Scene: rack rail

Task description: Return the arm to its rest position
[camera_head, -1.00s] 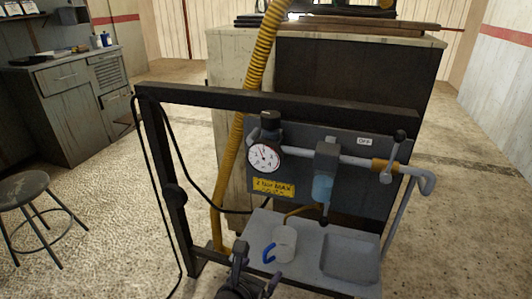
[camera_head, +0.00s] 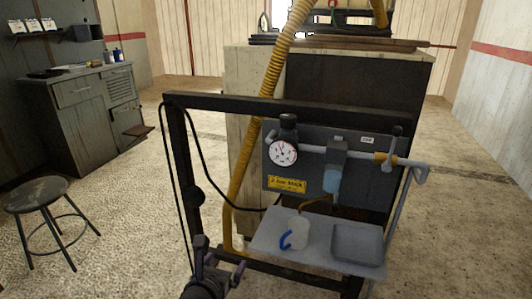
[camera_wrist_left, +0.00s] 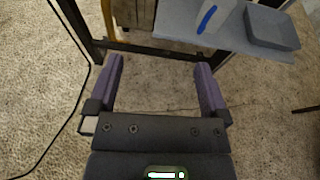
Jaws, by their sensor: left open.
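My left gripper (camera_head: 220,268) shows at the bottom of the head view, in front of the rack and below its shelf. In the left wrist view its two purple fingers (camera_wrist_left: 160,88) are spread wide with only floor between them. It is open and empty. My right gripper is not in view.
A yellow hose (camera_head: 262,130) and black cable (camera_head: 205,165) run at the left. A stool (camera_head: 38,195) stands far left. Speckled floor (camera_head: 125,235) lies clear between.

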